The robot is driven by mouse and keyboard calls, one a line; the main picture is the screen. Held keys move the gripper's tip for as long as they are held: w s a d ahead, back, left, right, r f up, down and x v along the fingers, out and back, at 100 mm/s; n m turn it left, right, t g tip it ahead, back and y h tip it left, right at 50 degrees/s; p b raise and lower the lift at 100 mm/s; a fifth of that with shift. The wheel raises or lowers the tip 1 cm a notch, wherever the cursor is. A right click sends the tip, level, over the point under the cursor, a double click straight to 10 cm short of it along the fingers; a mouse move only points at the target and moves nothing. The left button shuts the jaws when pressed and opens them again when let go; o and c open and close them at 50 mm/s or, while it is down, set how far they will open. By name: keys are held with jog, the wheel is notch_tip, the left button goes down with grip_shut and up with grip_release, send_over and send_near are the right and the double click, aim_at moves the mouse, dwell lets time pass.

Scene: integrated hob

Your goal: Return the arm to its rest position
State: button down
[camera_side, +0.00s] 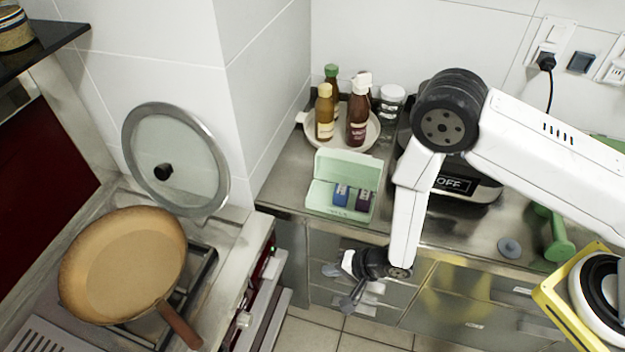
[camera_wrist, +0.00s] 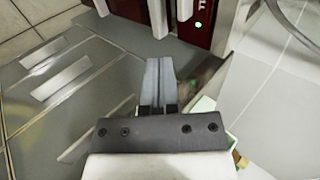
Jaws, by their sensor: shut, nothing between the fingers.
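My white arm stretches from the right side of the side view and bends down in front of the counter. My gripper (camera_side: 345,288) hangs at the end of it, before the drawer fronts and below the counter edge, to the right of the hob. In the wrist view the two grey fingers of my gripper (camera_wrist: 160,75) lie together, shut, with nothing between them. They point towards the dark red oven front (camera_wrist: 187,22).
A tan pan (camera_side: 125,265) sits on the hob at left; a glass lid (camera_side: 190,180) leans behind it. An open green box (camera_side: 325,200), a round tray (camera_side: 368,142) with bottles and a green dumbbell (camera_side: 558,240) stand on the counter. Floor shows below.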

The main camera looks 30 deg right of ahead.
jog(key=w+d+r+n+g+h, duration=0.1)
jog(key=w+d+r+n+h, duration=0.1)
jog(key=d+r, duration=0.55)
jog(key=w+d+r+n+h, duration=0.3)
jog(key=d+r, duration=0.3)
jog(key=r, duration=0.3)
jog(key=s+d+r+n+g+h, duration=0.1)
jog(key=s+d+r+n+g, duration=0.2)
jog(key=s+d+r, duration=0.8)
jog(key=shift+s+d+r+n+h, duration=0.25)
jog(key=shift+s+n+h, duration=0.1)
jog(key=shift+n, duration=0.15)
